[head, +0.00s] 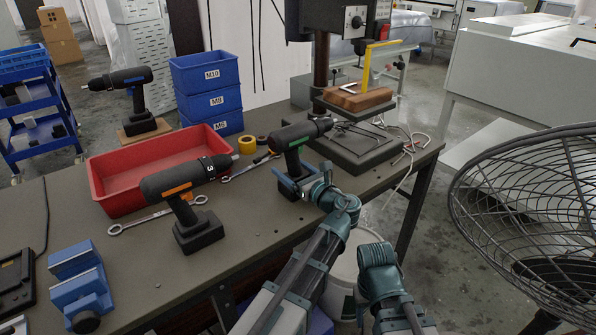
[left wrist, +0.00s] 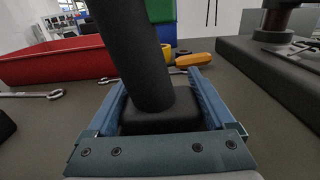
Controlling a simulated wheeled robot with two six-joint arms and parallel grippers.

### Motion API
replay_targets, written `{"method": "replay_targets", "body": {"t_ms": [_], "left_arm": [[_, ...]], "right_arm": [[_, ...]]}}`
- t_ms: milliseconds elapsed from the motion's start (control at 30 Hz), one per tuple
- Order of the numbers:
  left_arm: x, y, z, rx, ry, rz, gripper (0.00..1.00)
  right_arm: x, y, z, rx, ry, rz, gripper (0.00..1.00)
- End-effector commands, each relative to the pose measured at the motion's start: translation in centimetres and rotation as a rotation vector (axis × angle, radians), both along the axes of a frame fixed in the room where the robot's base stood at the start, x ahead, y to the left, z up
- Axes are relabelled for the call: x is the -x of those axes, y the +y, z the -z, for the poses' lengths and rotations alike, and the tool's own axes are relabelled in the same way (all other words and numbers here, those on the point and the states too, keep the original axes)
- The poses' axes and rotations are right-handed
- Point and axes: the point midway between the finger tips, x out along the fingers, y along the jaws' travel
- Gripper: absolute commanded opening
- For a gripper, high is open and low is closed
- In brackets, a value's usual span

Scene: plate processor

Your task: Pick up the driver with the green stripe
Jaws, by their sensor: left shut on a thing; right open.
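The driver with the green stripe (head: 298,144) stands upright on the workbench (head: 130,267), left of the drill press base. My left gripper (head: 293,185) is at the foot of its handle, with the blue fingers on either side. In the left wrist view the black handle (left wrist: 135,55) and its base (left wrist: 160,118) sit between the fingers of my left gripper (left wrist: 162,105); the stripe is out of that view. Part of my right arm shows at the lower right of the head view, but its fingers do not show.
An orange-striped driver (head: 180,190) stands close on the left, near a red tray (head: 110,180). A blue-striped driver (head: 125,78) stands further back. Blue bins (head: 205,75), yellow tape (head: 247,145) and a drill press (head: 355,150) are nearby. A vise (head: 80,285) is front left; a fan (head: 530,210) is right.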

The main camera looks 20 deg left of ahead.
Motion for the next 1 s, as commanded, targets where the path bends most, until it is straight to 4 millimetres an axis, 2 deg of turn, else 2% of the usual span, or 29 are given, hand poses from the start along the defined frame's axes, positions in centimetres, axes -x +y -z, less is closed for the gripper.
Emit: {"method": "replay_targets", "body": {"t_ms": [33, 100, 133, 567, 1000], "left_arm": [[0.0, 0.0, 0.0, 0.0, 0.0, 0.0, 0.14], [0.0, 0.0, 0.0, 0.0, 0.0, 0.0, 0.01], [0.0, 0.0, 0.0, 0.0, 0.0, 0.0, 0.0], [0.0, 0.1, -0.4, -0.004, -0.001, -0.001, 0.0], [-0.3, 0.8, -3.1, -0.004, -0.001, -0.001, 0.0]], "right_arm": [[0.0, 0.0, 0.0, 0.0, 0.0, 0.0, 0.5], [0.0, 0.0, 0.0, 0.0, 0.0, 0.0, 0.5], [0.0, 0.0, 0.0, 0.0, 0.0, 0.0, 0.5], [0.0, 0.0, -0.3, 0.0, 0.0, 0.0, 0.5], [0.0, 0.1, -3.0, -0.003, 0.001, 0.001, 0.5]]}}
